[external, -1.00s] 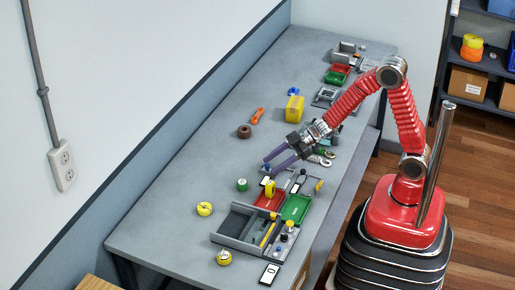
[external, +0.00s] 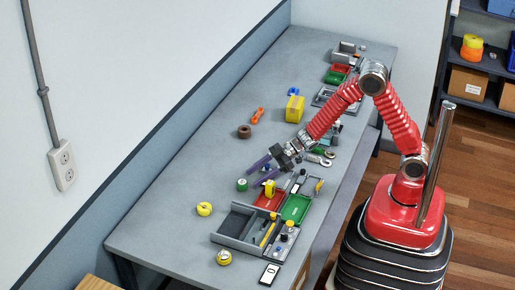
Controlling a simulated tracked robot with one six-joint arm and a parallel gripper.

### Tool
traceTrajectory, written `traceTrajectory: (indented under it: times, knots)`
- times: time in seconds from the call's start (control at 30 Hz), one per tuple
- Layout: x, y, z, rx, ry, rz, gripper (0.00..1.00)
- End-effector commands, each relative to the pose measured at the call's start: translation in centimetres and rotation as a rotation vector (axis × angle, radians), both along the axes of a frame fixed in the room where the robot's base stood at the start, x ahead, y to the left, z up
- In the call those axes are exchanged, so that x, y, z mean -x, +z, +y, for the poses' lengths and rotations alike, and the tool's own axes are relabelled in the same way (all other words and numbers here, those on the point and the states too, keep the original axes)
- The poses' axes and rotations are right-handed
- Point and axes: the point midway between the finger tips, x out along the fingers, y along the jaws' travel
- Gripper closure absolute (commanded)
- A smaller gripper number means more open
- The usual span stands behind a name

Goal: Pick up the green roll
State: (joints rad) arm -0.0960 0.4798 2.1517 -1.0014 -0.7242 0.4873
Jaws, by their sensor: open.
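The green roll (external: 242,184) stands on the grey bench in the external view, left of the trays. My gripper (external: 251,174) is open and empty, with its two purple fingers apart and pointing down-left. The fingertips are just above and right of the roll in the picture. The lower fingertip is close to it. I cannot tell whether it touches the roll or how high the fingers are above the bench.
A brown roll (external: 244,132) and a yellow box (external: 294,109) stand farther back. Red (external: 268,200) and green (external: 296,208) trays lie right of the roll.

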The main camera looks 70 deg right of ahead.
Motion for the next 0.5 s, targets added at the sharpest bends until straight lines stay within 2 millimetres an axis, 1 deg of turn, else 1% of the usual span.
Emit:
traceTrajectory:
  times: [0.13,0.23,0.5]
  knots:
    - [-0.1,0.0,0.1,0.0,0.0,0.0,0.46]
    - [-0.5,-0.3,0.5,0.0,0.001,0.0,0.46]
    - [-2.6,-1.6,2.7,0.0,0.0,0.002,0.46]
